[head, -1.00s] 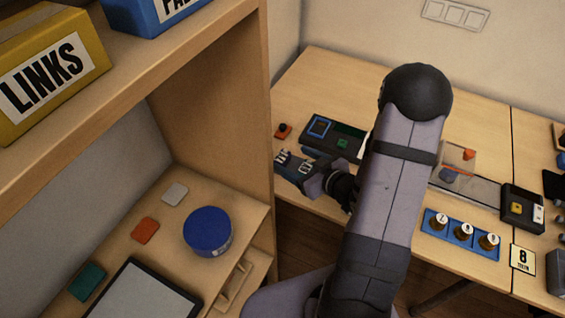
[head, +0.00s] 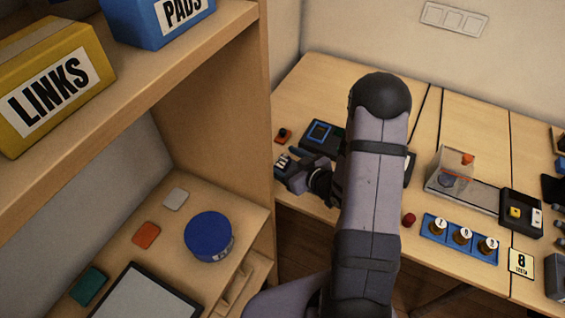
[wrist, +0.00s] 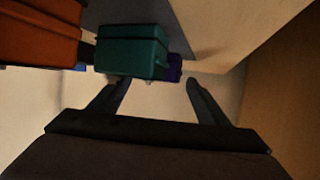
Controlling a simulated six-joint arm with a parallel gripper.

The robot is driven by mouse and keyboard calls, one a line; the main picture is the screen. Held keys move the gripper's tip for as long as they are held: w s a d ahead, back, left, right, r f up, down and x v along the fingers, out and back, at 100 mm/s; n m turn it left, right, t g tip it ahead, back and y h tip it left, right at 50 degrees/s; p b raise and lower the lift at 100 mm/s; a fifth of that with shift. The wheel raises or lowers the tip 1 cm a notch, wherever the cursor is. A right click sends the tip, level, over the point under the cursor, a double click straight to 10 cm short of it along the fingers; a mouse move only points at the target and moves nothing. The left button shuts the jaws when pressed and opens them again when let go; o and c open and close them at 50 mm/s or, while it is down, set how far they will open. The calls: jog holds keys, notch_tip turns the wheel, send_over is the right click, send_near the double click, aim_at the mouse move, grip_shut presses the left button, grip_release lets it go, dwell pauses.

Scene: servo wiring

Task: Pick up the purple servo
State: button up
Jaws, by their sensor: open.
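A small dark purple block (wrist: 174,68), which looks like the purple servo, shows in the wrist view, partly hidden behind a teal block (wrist: 130,50). My gripper (wrist: 157,88) is open, with its two fingers apart and nothing clearly held between them. The purple block appears ahead of the fingers, nearer the right one; the teal block is ahead of the left one. In the head view my gripper (head: 293,162) is low over the left end of the desk, and I cannot make out the purple servo there.
An orange block (wrist: 38,32) is left of the teal one. On the desk are a dark case with a blue square (head: 320,131), a red knob (head: 409,220), a clear box (head: 452,172) and a blue tray (head: 459,238). A wooden shelf (head: 215,95) stands left of my arm.

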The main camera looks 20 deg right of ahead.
aim_at(281, 159)
jog(key=shift+w+a+f, duration=0.2)
jog(key=shift+w+f, duration=0.05)
jog(key=shift+w, duration=0.3)
jog(key=shift+c, duration=0.7)
jog(key=c, duration=0.9)
jog(key=shift+c, duration=0.2)
jog(key=shift+r, duration=0.1)
notch_tip(281, 159, up, 10)
jog(key=shift+p, duration=0.35)
